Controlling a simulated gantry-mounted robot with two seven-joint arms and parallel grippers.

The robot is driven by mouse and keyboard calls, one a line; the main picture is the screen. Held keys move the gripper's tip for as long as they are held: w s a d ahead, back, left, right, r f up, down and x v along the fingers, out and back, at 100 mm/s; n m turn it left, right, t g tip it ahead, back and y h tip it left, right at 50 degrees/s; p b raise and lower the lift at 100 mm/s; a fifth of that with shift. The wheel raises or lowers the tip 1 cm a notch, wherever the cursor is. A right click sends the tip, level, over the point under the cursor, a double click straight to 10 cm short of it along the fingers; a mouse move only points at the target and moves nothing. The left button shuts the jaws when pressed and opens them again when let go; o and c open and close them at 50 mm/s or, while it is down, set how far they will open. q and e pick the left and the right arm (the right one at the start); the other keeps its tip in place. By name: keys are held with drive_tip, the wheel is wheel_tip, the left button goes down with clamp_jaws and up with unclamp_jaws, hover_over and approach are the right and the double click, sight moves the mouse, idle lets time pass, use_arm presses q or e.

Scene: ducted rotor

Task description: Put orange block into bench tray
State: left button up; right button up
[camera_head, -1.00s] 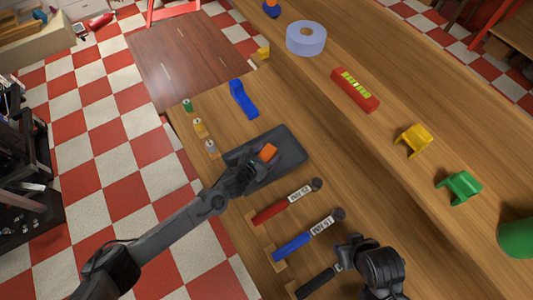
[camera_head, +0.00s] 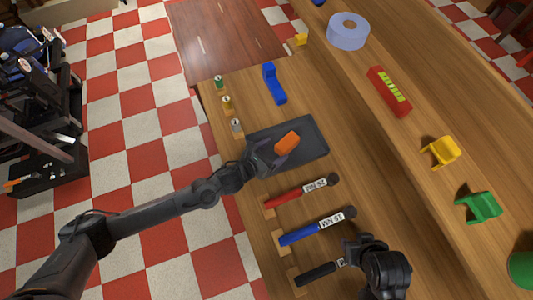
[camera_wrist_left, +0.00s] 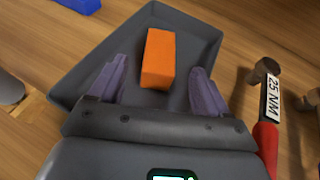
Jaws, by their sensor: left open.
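The orange block (camera_head: 287,142) lies inside the dark grey bench tray (camera_head: 316,151) on the wooden bench. In the left wrist view the orange block (camera_wrist_left: 158,59) rests on the tray floor, and the tray rim (camera_wrist_left: 190,20) shows behind it. My left gripper (camera_head: 273,157) is open, its two purple fingers apart at the near side of the tray. In the left wrist view the fingers (camera_wrist_left: 160,85) stand on either side of the block's near end, with gaps to it. My right gripper (camera_head: 362,246) is at the lower right, near the black-handled tool; its jaws are not clear.
A red-handled torque wrench (camera_head: 290,197) and a blue one (camera_head: 305,233) lie near the tray. A black-handled tool (camera_head: 317,273) lies below them. A blue part (camera_head: 273,86) and small cylinders (camera_head: 227,102) stand beyond the tray. A yellow holder (camera_head: 441,151) stands at right.

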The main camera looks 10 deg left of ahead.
use_arm(q)
drive_tip(key=shift+v, duration=1.55)
drive_tip(key=s+r+n+g+y, duration=0.15)
drive_tip(key=s+n, duration=0.25)
drive_tip(key=n, duration=0.7)
drive_tip(key=s+r+n+y, duration=0.2)
drive_tip(key=s+r+n, duration=0.15)
drive_tip(key=n, duration=0.65)
drive_tip(key=s+a+n+g+y, duration=0.4)
drive_tip(key=s+a+n, duration=1.1)
drive_tip(key=n, duration=0.5)
drive_tip(key=shift+s+a+f+g, duration=0.4)
drive_tip(key=shift+s+f+g, duration=0.05)
drive_tip(key=shift+g, duration=0.4)
